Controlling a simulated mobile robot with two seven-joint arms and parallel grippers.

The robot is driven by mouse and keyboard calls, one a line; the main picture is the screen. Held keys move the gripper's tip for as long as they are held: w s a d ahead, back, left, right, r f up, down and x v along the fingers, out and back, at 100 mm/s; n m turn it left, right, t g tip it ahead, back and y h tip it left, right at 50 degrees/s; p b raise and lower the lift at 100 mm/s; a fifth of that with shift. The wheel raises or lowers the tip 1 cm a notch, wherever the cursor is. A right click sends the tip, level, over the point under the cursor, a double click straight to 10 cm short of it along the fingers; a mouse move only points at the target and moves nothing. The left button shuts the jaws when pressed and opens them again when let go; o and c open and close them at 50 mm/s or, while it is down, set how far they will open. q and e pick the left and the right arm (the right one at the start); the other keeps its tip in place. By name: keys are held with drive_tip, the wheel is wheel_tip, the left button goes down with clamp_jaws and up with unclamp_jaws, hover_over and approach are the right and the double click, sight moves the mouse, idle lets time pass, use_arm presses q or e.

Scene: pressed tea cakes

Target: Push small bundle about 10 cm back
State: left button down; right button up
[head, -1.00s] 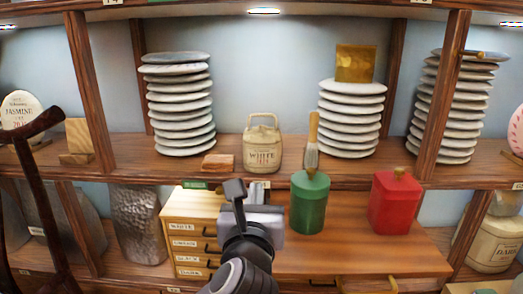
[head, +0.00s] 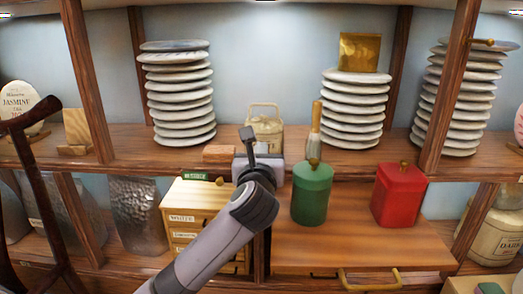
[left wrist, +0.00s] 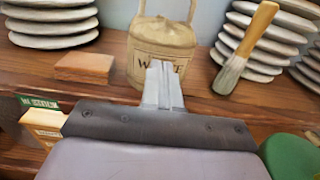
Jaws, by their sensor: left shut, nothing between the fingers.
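The small bundle (head: 268,128) is a cream, sack-like pack with a loop handle and a label reading WHITE. It stands upright on the middle shelf between two stacks of pale discs. My left gripper (head: 247,134) is in front of it in the head view and hides its lower left part. In the left wrist view the shut, empty fingertips (left wrist: 163,84) overlap the lower front of the bundle (left wrist: 160,42) and cover the middle of its label. I cannot tell whether they touch it. My right gripper is not in view.
An orange-brown block (head: 219,153) lies just left of the bundle. A brush (head: 315,125) stands to its right. Disc stacks flank it at left (head: 180,100) and right (head: 353,110). A green canister (head: 312,195) and red canister (head: 399,195) stand below in front.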

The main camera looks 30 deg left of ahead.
use_arm(q)
drive_tip(key=shift+w+a, duration=0.35)
drive_tip(key=shift+w, duration=0.25)
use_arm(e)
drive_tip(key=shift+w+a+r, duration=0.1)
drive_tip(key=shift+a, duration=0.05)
